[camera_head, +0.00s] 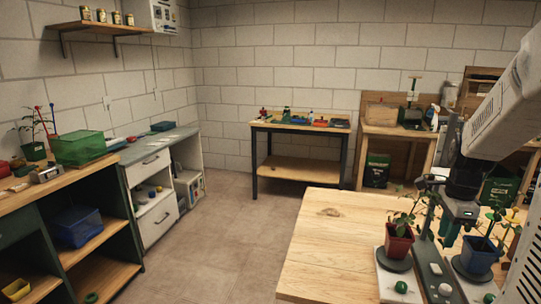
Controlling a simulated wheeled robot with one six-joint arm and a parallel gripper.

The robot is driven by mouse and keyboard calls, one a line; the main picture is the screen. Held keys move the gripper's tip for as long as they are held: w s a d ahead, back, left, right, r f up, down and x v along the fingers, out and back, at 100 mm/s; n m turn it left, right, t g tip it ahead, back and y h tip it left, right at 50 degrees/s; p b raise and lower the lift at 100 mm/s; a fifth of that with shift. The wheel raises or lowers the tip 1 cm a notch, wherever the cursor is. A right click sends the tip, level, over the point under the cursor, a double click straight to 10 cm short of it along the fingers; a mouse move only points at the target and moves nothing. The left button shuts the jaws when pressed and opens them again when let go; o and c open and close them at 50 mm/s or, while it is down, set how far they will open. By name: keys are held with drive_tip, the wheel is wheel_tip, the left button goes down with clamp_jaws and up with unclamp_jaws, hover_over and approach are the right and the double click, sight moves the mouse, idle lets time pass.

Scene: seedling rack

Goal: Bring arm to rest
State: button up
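My arm comes down from the right edge in the camera_head view, with a pale link and a dark wrist. My gripper (452,233) is at its lower end, pointing down over the right part of the near wooden table (325,245). It is between a red pot with a seedling (398,242) on its left and a blue pot with a seedling (479,256) on its right. The fingertips are small and partly hidden among the leaves, so I cannot tell their spacing or whether they touch anything.
The pots stand on pale units with round green knobs (401,287). The near table's left part is clear. A dark-legged workbench (300,128) stands at the back. Shelving with a green bin (78,147) lines the left wall. The floor (215,240) between is open.

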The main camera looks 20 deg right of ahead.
drive_tip(key=s+a+r+n, duration=0.2)
drive_tip(key=s+a+n, duration=0.2)
drive_tip(key=a+n, duration=0.4)
drive_tip(key=s+a+r+n+t, duration=0.1)
drive_tip(key=s+a+r+n, duration=0.2)
drive_tip(key=a+n, duration=0.5)
drive_tip(key=s+a+r+n, duration=0.3)
drive_tip(key=s+a+n, duration=0.3)
drive_tip(key=a, duration=0.8)
drive_tip(key=shift+n, duration=1.1)
drive_tip(key=shift+s+r, duration=0.1)
